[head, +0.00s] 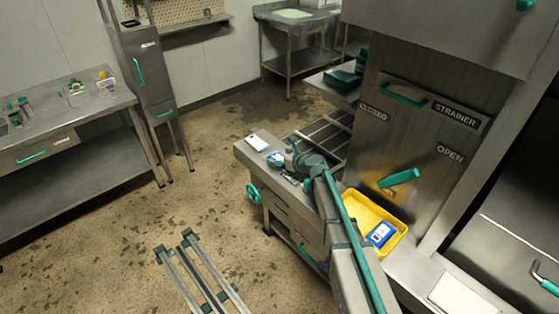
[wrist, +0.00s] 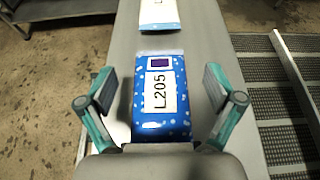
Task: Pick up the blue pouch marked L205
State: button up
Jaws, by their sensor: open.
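The blue pouch marked L205 (wrist: 158,112) lies flat on a steel surface in the wrist view, with white dots and a white label. My gripper (wrist: 160,92) is open, one finger on each side of the pouch, with gaps between fingers and pouch. The pouch's near end is hidden by my gripper's body. In the head view a blue and white pouch (head: 275,159) shows at my gripper (head: 290,172), partly hidden by my arm; its label is too small to read there.
A paler pouch (wrist: 159,14) lies just beyond, also seen in the head view (head: 257,143). A yellow tray (head: 362,212) holds another blue pouch (head: 380,234). The steel bench (head: 247,158) is narrow. A slatted conveyor or grating (wrist: 287,82) lies to the right.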

jog(key=x, duration=0.3)
jog(key=shift+p, duration=0.3)
jog(key=c, duration=1.3)
